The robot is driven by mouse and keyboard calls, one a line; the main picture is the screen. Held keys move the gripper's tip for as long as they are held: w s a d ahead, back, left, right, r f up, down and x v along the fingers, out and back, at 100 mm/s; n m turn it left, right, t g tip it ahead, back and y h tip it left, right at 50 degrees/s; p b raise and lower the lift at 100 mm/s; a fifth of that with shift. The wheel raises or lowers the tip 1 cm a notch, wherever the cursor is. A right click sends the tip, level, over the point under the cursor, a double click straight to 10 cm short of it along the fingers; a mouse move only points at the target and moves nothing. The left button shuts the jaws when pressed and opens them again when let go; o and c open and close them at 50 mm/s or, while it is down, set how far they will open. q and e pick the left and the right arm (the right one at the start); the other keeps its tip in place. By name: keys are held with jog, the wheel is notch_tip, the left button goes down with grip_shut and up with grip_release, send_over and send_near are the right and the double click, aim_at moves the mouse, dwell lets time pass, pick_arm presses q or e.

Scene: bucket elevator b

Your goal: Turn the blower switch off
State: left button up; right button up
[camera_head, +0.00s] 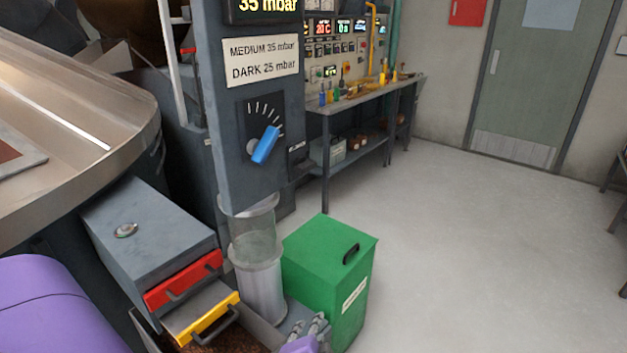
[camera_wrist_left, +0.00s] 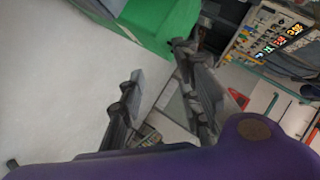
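No label naming the blower switch is legible. A blue knob (camera_head: 265,145) with a white tick scale is on the grey column (camera_head: 228,130) in the head view, its pointer tilted up to the right. A small gripper tip, apparently my left gripper (camera_head: 317,326), shows at the bottom edge beside the green bin, well below the knob. In the left wrist view my left gripper (camera_wrist_left: 157,68) has its two fingers apart with nothing between them. My right gripper is not in view.
A drawer box (camera_head: 150,235) with red and yellow fronts is left of a clear cylinder (camera_head: 253,235). A bench (camera_head: 360,103) with a lit instrument panel (camera_head: 322,50) is behind. The floor at right is clear.

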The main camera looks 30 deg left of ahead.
pick_arm(q)
jog(key=w+a+r+m+y+b, duration=0.1)
jog(key=w+a+r+y+b, duration=0.3)
jog(key=w+r, duration=0.95)
jog(key=n+g+y+b, duration=0.1)
jog(key=n+g+y, duration=0.15)
jog(key=y, duration=0.45)
send_near(309, 169)
jog(key=x, duration=0.2)
jog(key=shift+g, duration=0.25)
jog(key=x, duration=0.6)
jog(key=shift+w+d+r+p, duration=0.1)
jog(key=shift+r+p, duration=0.05)
jog(key=shift+p, duration=0.15)
jog(key=shift+w+a, duration=0.25)
jog(key=shift+a, duration=0.2)
grip_shut()
